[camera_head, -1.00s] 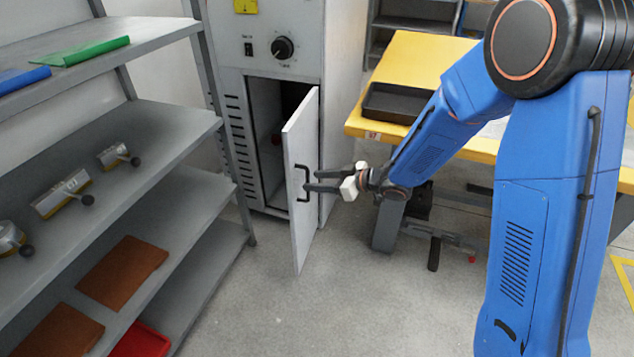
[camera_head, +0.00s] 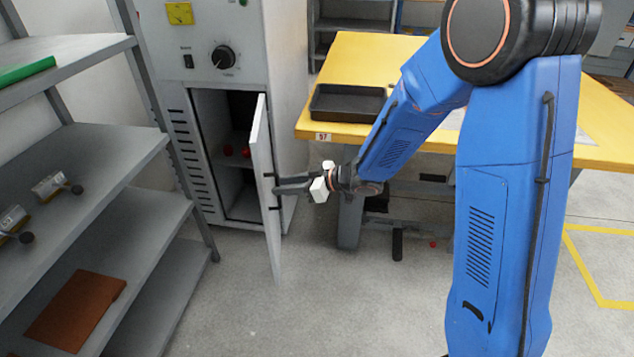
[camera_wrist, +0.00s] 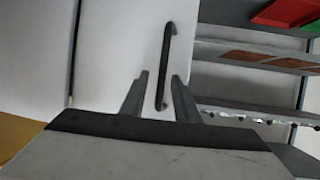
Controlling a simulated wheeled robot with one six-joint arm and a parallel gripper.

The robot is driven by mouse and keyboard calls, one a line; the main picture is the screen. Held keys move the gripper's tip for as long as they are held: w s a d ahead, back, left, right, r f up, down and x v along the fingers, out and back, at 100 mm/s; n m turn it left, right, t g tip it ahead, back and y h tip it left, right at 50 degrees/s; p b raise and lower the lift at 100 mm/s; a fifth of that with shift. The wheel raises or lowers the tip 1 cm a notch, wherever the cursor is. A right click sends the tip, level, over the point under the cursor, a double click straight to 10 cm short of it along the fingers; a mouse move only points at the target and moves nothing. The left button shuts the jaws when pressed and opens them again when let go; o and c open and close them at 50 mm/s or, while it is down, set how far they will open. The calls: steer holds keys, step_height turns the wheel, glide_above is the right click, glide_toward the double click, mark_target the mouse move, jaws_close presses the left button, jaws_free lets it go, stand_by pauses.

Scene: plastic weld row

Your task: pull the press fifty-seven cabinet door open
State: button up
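The press cabinet (camera_head: 200,60) is a grey housing with a dark knob above its lower compartment. Its pale door (camera_head: 264,205) stands ajar, seen nearly edge-on in the head view. The dark bar handle (camera_wrist: 166,55) is on the door's face in the wrist view; in the head view it is small and partly hidden by the fingers. My gripper (camera_head: 282,185) is at the handle. In the wrist view its two fingers (camera_wrist: 158,95) are apart, one on each side of the handle's lower end, with gaps showing.
Red round items (camera_head: 229,150) lie inside the compartment. A grey shelf rack (camera_head: 100,150) stands left of the door. A yellow-topped table (camera_head: 350,60) labelled 57, with a black tray (camera_head: 347,118), is at the right. The floor (camera_head: 230,310) before the door is clear.

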steer(key=v, duration=1.3)
steer(key=shift+f, duration=0.1)
